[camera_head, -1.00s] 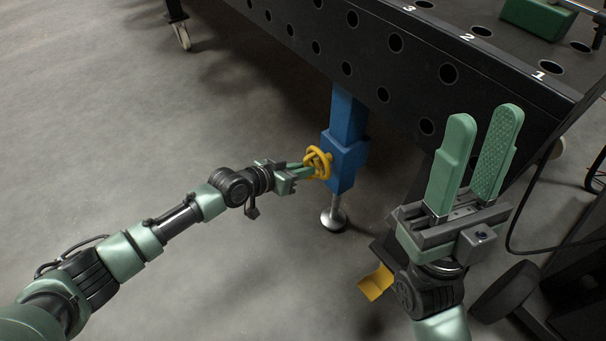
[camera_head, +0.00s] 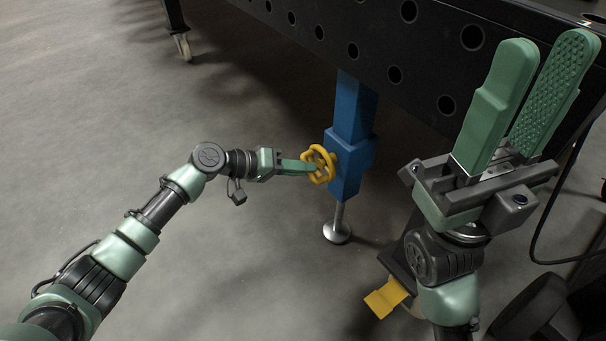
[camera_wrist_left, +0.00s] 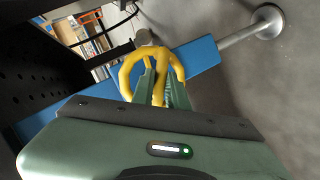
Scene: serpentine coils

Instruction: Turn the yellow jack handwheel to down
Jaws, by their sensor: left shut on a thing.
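The yellow handwheel (camera_head: 318,164) sits on the left face of the blue jack (camera_head: 351,150) under the dark table. My left gripper (camera_head: 312,167) is at the handwheel, its green fingers shut on the yellow wheel. In the left wrist view the handwheel (camera_wrist_left: 128,68) arches around the green fingers (camera_wrist_left: 160,88), which close on its middle part. The blue jack (camera_wrist_left: 198,58) runs behind it toward its metal foot. The exact contact is partly hidden. My right gripper (camera_head: 530,105) is raised at the right, with its two fingers apart and nothing between them.
The dark table (camera_head: 420,60) with round holes spans the top. The jack's metal foot (camera_head: 337,232) rests on the grey floor (camera_head: 230,250). A yellow pedal-like part (camera_head: 385,298) and a black wheel (camera_head: 530,305) are at the lower right. Floor left of the jack is clear.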

